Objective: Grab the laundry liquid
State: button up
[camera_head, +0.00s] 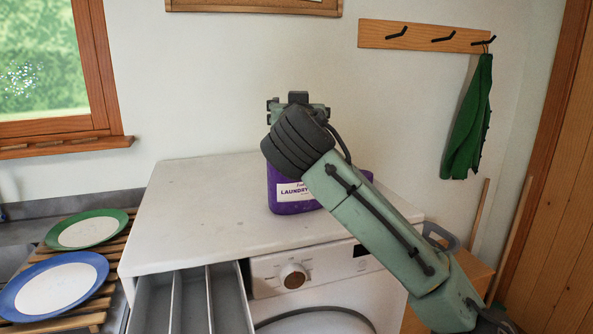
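The laundry liquid (290,196) is a purple container with a white label reading "LAUNDRY". It stands upright on the white counter top (200,215), above the washing machine. My arm crosses in front of it and hides its upper and right parts. My gripper (298,102) shows only in part, at the far end of my arm, above the container in the picture. Its fingers are hidden or too small to make out, so I cannot tell whether it is open or touches the container.
An open drawer (190,300) juts out at the front left. A washing machine (265,278) stands below the counter. A green-rimmed plate (87,229) and a blue-rimmed plate (55,287) lie on a wooden rack at left. A green cloth (467,125) hangs at right. The counter's left part is clear.

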jog(key=shift+c, duration=0.5)
grip_shut()
dwell(0.3)
jog(key=shift+r, duration=0.15)
